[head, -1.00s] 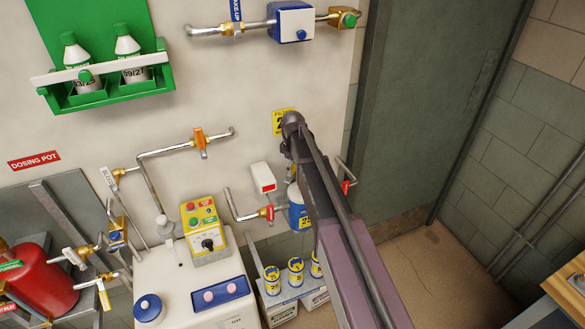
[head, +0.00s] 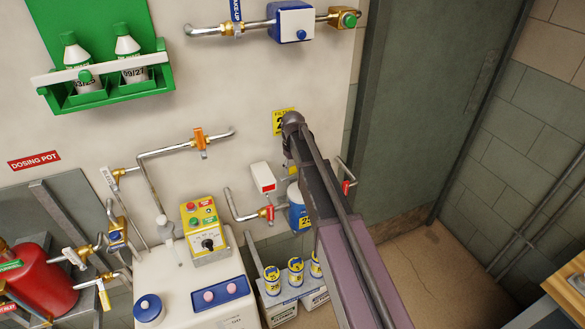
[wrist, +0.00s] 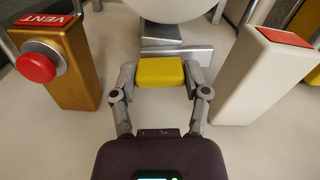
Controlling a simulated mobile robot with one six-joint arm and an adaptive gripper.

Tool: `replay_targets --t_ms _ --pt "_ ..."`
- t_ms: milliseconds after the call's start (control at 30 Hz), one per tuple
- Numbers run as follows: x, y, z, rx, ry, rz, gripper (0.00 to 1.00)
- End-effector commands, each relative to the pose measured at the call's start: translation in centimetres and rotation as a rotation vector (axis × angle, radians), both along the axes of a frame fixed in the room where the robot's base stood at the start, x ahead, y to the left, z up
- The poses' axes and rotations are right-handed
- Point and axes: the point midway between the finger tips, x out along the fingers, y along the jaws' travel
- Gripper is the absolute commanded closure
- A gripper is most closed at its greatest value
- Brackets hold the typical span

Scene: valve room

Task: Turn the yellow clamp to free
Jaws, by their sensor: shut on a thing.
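The yellow clamp (wrist: 161,74) is a small block in the middle of the wrist view, below a large pale rounded body and in front of a grey metal bar. My gripper (wrist: 160,70) is shut on it, with one finger at its left side and one at its right. In the head view a small yellow patch (head: 292,171) shows beside my arm, probably the clamp. My arm hides most of the gripper and the clamp there.
In the wrist view, a brass post with a red VENT knob (wrist: 35,67) stands close on the left, and a white red-topped box (wrist: 262,80) on the right.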

Motion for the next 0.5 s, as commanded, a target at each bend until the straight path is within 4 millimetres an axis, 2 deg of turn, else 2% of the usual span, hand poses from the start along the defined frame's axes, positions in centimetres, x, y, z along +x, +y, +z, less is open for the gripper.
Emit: replay_targets --t_ms 200,500 --pt "-0.15 0.01 -0.04 0.001 0.003 -0.119 0.88" --pt "-0.17 0.00 -0.05 0.001 0.003 -0.175 0.88"
